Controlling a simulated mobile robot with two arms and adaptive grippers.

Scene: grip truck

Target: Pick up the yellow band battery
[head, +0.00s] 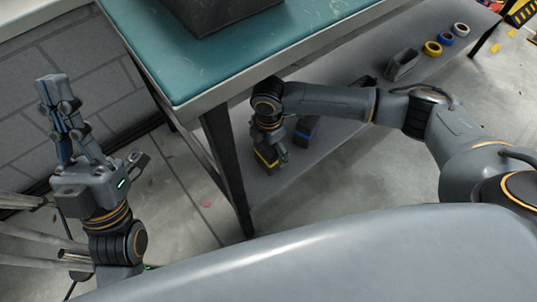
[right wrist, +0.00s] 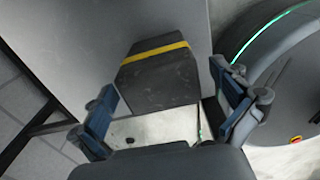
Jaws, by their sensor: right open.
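The yellow band battery (head: 262,161) is a dark block on the lower shelf under the teal-topped table, partly hidden by my right gripper (head: 277,150) in the head view. In the right wrist view its dark body with a yellow stripe (right wrist: 158,88) shows beyond and between the fingers. My right gripper is open and empty, and its fingers (right wrist: 166,92) point toward the battery; I cannot tell whether they touch it. My left gripper (head: 60,95) is raised at the left, away from the table, with nothing visible in it; its finger gap is unclear.
A dark block with a blue band (head: 306,129) lies just right of the battery. A grey holder (head: 402,65) and yellow, blue and white rolls (head: 432,48) sit farther right on the shelf. The tabletop (head: 180,60) and a table leg (head: 226,165) are close to my right arm.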

